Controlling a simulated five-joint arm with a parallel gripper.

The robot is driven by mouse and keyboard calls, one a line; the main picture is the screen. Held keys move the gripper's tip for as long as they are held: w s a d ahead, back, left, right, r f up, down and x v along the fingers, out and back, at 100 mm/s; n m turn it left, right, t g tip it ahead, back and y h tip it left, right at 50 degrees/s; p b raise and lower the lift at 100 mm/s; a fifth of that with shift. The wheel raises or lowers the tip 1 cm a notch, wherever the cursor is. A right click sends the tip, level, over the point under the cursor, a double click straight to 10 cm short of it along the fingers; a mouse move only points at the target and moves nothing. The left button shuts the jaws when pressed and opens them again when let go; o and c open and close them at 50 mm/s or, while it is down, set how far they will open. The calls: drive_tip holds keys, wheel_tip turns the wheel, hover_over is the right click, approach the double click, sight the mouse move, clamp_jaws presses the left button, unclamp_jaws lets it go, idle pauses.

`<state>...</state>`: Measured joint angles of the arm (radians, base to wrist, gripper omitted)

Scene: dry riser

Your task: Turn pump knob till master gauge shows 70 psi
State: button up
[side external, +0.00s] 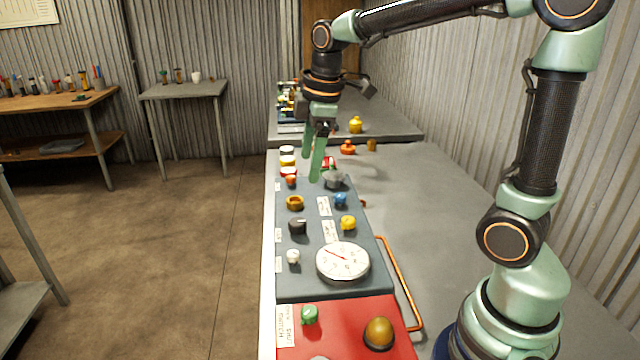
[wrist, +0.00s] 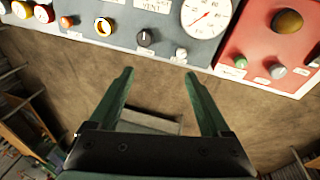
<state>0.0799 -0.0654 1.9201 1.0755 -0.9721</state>
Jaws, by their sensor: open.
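A white round gauge (side external: 343,262) with a red needle sits on the grey panel; it also shows at the top of the wrist view (wrist: 208,14). Its reading is too small to tell. A black knob with a pointer mark (side external: 297,226) is on the same panel, also in the wrist view (wrist: 146,38). I cannot read which knob is labelled as the pump. My gripper (side external: 311,168) is open and empty, fingers pointing down above the far part of the panel. In the wrist view my gripper (wrist: 159,73) has bare floor between its fingers, with the panel beyond.
The grey panel (side external: 290,268) also bears an orange ring (side external: 295,202), a blue knob (side external: 340,199), a yellow knob (side external: 348,222) and a white knob (side external: 293,257). A red panel (side external: 345,345) holds a green knob (side external: 309,314) and an amber dome (side external: 379,333). A copper pipe (side external: 402,275) runs alongside.

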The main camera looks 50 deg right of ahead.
sight(297, 221)
drive_tip(key=w+d+f+n+g, duration=0.2)
drive_tip(key=w+d+f+n, duration=0.1)
drive_tip(key=w+f+n, duration=0.45)
drive_tip(key=f, duration=1.1)
drive_tip(key=shift+s+d+f, duration=0.1)
drive_tip(key=shift+s+d, duration=0.05)
drive_tip(key=shift+d, duration=0.05)
clamp_jaws()
